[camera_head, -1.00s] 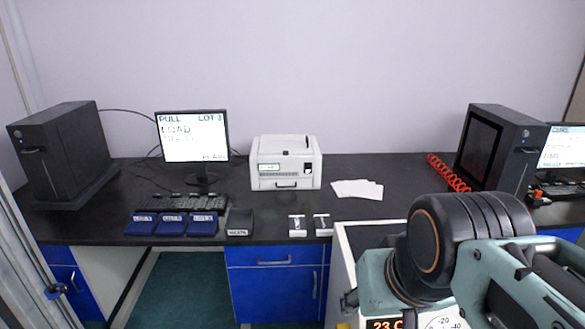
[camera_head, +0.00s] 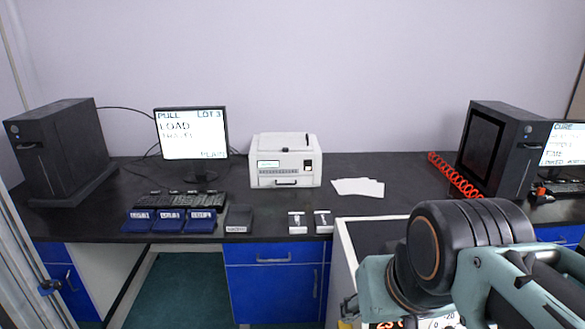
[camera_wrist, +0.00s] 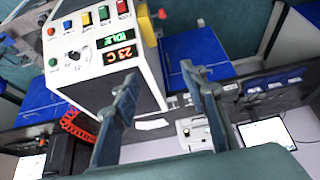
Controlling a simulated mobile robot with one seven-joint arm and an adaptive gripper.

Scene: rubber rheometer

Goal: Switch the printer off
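The white printer (camera_head: 286,178) stands on the dark bench against the wall. Its front has a small lit display (camera_head: 268,164) on the left and a small dark switch or panel (camera_head: 308,163) on the right; the position of any switch is too small to tell. In the wrist view the printer (camera_wrist: 197,143) appears upside down, beyond the fingers. My gripper (camera_wrist: 158,75) is open and empty, its two fingers wide apart and away from the printer. In the head view my arm's bulk at lower right hides the gripper.
A white machine (camera_wrist: 95,50) with coloured buttons and an IDLE readout is close to my gripper. Paper sheets (camera_head: 358,187) lie right of the printer. Blue trays (camera_head: 171,221), a keyboard (camera_head: 165,199) and a monitor (camera_head: 191,133) are to its left. Bench before the printer is mostly clear.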

